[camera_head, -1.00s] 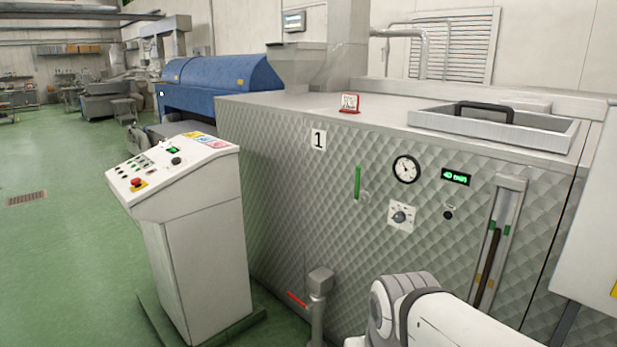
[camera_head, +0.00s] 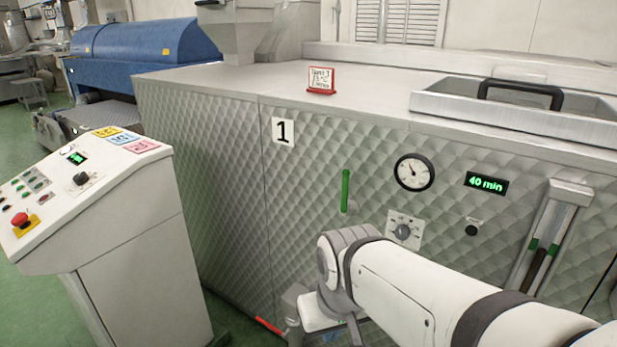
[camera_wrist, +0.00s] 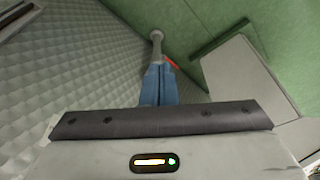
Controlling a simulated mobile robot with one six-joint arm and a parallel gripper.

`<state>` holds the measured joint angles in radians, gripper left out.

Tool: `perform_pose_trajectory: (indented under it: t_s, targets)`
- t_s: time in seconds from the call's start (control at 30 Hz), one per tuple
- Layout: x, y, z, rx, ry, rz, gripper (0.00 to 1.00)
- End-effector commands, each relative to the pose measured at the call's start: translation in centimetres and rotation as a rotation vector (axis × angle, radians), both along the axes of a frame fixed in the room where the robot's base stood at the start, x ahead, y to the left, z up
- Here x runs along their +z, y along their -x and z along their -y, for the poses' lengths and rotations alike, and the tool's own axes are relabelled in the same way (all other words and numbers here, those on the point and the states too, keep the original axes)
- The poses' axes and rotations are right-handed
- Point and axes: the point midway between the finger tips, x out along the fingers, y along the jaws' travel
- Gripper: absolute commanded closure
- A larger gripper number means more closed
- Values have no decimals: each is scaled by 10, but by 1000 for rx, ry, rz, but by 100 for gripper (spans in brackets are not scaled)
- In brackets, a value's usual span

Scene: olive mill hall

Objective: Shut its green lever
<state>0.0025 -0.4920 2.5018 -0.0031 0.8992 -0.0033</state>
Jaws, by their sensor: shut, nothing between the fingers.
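The green lever (camera_head: 346,190) stands upright on the quilted metal front of the machine marked 1 (camera_head: 224,155), left of the round gauge. It is not seen in the wrist view. My gripper (camera_wrist: 159,72) shows in the wrist view as two blue fingers pressed together, empty and pointing down toward the floor beside the machine front. In the head view my arm crosses the lower right, its wrist below the lever and apart from it; the fingertips are out of sight there.
A red handle (camera_head: 269,325) on a grey post sits low by the machine; the red part (camera_wrist: 172,62) also shows in the wrist view. A control console (camera_head: 120,240) stands at left. A dial knob (camera_head: 403,231) and gauge (camera_head: 413,172) are right of the lever.

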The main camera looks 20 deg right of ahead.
Motion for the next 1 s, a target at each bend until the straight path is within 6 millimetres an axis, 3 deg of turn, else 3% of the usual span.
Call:
perform_pose_trajectory:
  t_s: [0.37, 0.47, 0.57, 0.67, 0.8, 0.9, 1.0]
  targets:
    - [0, 0, 0, 1, 1, 2, 100]
    - [-4, -11, 8, 7, 25, 37, 100]
    - [-9, -38, 43, 35, 100, 133, 100]
    - [-10, -81, 81, 91, 233, 284, 100]
    - [2, -141, 140, 226, 478, 512, 100]
    - [15, -173, 179, 326, 663, 646, 100]
    - [22, -200, 195, 517, 802, 775, 100]
